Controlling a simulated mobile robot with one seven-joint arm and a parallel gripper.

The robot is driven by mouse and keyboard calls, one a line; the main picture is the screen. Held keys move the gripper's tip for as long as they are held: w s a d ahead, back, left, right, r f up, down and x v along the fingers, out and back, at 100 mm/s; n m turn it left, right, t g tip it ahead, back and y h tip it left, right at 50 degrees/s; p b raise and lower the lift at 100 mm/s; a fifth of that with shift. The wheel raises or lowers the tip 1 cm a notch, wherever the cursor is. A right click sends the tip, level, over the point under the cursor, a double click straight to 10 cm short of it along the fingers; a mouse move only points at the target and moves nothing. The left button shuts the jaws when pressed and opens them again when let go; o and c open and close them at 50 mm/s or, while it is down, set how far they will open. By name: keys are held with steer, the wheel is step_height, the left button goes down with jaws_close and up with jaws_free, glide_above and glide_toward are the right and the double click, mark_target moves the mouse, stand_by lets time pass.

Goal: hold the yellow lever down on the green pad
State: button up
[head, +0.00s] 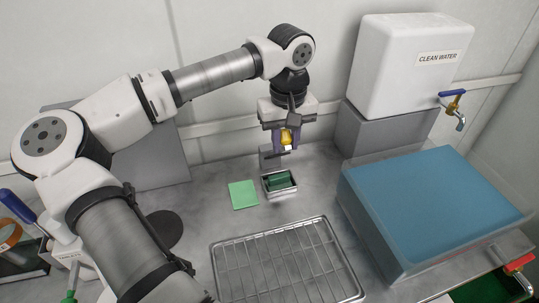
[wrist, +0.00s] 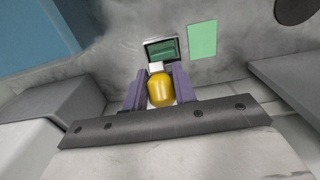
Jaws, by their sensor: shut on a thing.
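My gripper (head: 283,146) points down above the back of the counter, its purple fingers shut on a yellow rounded thing (head: 287,135) with a pale end. In the wrist view the yellow thing (wrist: 161,90) sits between the fingers (wrist: 158,78); I cannot tell its lever from its body. The flat light-green pad (head: 242,194) lies on the counter, left of and below my gripper in the head view. It also shows in the wrist view (wrist: 202,40), apart from the yellow thing. Nothing lies on the pad.
A small metal tray (head: 268,192) with a dark green block (head: 280,180) stands right of the pad. A wire rack (head: 285,262) lies in front. A blue-topped box (head: 430,205) and a white water tank (head: 408,62) stand right. A grey block (head: 268,157) stands behind the tray.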

steer(key=w+r, duration=0.1)
steer(key=w+p, duration=0.1)
steer(key=shift+w+a+r, duration=0.35)
steer(key=shift+a+r, duration=0.05)
steer(key=shift+w+a+r+p, duration=0.15)
steer(key=shift+w+p, duration=0.15)
steer(key=shift+w, duration=0.15)
steer(key=shift+w+a+r+p, duration=0.15)
steer(key=shift+w+p, duration=0.1)
steer(key=shift+w, duration=0.2)
steer(key=o, duration=2.1)
step_height(320, 180, up, 7)
steer(key=p, duration=0.4)
steer(key=shift+s+p, duration=0.1)
steer(key=shift+p, duration=0.3)
